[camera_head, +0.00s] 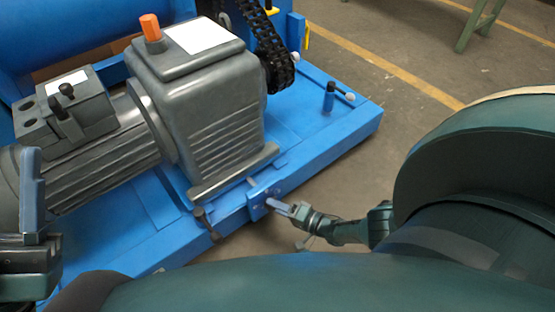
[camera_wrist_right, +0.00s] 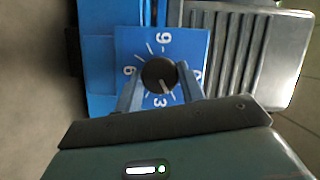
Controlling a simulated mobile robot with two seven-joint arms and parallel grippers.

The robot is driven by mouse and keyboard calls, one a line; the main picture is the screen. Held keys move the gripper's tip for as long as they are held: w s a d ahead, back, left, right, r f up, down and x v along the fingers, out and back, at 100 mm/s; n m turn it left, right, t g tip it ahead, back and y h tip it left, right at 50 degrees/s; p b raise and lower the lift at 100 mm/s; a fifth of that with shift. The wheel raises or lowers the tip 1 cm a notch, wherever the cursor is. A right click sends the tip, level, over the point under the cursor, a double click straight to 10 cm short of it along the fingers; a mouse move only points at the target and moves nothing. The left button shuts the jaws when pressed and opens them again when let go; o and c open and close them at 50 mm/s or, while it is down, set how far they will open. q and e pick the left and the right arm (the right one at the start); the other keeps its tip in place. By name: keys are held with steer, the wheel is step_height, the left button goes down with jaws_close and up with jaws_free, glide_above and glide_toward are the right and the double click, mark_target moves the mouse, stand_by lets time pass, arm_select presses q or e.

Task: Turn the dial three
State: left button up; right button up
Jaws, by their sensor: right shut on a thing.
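The dial is a round black knob (camera_wrist_right: 158,75) with a white mark, on a blue plate (camera_wrist_right: 134,42) with white numbers, in the right wrist view. Its mark points down and slightly right, close to the 3. In the head view the dial plate (camera_head: 256,204) is on the front edge of the blue base; the knob is mostly hidden by my fingers. My right gripper (camera_head: 275,205) is shut on the knob; its two fingers (camera_wrist_right: 159,82) stand on either side of it. My left gripper (camera_head: 32,190) shows partly at the left edge, apart from the dial; its opening is unclear.
A black chain (camera_head: 272,50) runs behind. A dark-handled lever (camera_head: 207,224) sits just left of the dial.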

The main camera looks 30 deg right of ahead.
stand_by(0.3)
steer(key=o, duration=1)
steer(key=shift+c, duration=0.2)
arm_select(q)
steer(key=f+n+y+p, duration=0.1)
steer(key=n+y, duration=0.1)
steer(key=w+f+n+y+p, duration=0.1)
steer(key=shift+d+f+n+y, duration=0.1)
steer(key=shift+f+n+y, duration=0.3)
arm_select(e)
steer(key=v, duration=1.3)
arm_select(q)
steer(key=shift+s+r+h, duration=0.2)
steer(key=shift+r+h, duration=0.05)
steer(key=shift+h, duration=0.05)
arm_select(e)
steer(key=shift+s+d, duration=0.1)
